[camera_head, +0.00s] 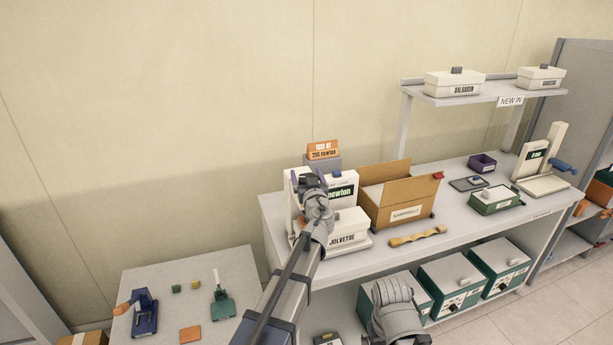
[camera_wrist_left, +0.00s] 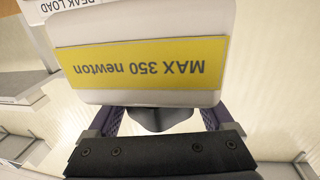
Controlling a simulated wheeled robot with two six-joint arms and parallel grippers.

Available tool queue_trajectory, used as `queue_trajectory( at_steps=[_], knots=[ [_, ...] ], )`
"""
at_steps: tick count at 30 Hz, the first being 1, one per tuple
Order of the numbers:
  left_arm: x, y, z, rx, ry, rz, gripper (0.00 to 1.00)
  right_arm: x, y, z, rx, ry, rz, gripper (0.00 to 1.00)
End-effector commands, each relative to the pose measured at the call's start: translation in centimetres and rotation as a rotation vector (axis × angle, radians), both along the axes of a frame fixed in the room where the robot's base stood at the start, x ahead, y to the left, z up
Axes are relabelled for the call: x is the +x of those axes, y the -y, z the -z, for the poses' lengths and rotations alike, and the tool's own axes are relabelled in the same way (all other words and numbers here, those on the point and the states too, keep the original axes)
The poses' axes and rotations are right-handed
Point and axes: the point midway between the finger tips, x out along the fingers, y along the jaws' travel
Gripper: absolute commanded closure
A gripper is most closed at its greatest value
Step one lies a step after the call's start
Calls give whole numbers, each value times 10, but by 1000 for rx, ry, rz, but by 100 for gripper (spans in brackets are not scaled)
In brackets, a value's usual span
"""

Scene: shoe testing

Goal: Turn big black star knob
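The testing machine (camera_head: 341,190), a white unit with a green "newton" display, stands at the left end of the long table. My left gripper (camera_head: 307,184) is at the machine's upper left, and the arm hides part of it. In the left wrist view a yellow "MAX 350 newton" label (camera_wrist_left: 140,65) appears upside down on a white block. Below it, a black knob (camera_wrist_left: 158,118) shows partly between my left gripper's two spread fingers (camera_wrist_left: 160,122). Small gaps seem to show beside the knob, and its star shape is mostly hidden. My right gripper is not visible.
An orange "TEST AT 250 newton" sign (camera_head: 323,149) stands behind. A lower table (camera_head: 188,275) is at left.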

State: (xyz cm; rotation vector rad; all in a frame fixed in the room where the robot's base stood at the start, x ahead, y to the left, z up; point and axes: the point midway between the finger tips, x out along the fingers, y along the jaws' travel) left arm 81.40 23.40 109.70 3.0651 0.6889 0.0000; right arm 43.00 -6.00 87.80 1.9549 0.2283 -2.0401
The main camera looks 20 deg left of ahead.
Motion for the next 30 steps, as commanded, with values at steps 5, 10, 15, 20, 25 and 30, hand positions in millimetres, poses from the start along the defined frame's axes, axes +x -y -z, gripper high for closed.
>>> queue_trajectory(
  at_steps=[5,10,15,20,25,30],
  knots=[
    [0,0,0,0,0,0,36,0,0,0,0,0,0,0],
    [0,0,0,0,0,0,55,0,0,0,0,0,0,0],
    [0,0,0,0,0,0,74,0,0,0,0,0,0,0],
    [0,0,0,0,0,3,80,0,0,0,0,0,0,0],
    [-1,1,0,0,0,43,80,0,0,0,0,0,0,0],
    [-1,2,0,0,0,142,80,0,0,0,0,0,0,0]
  ],
)
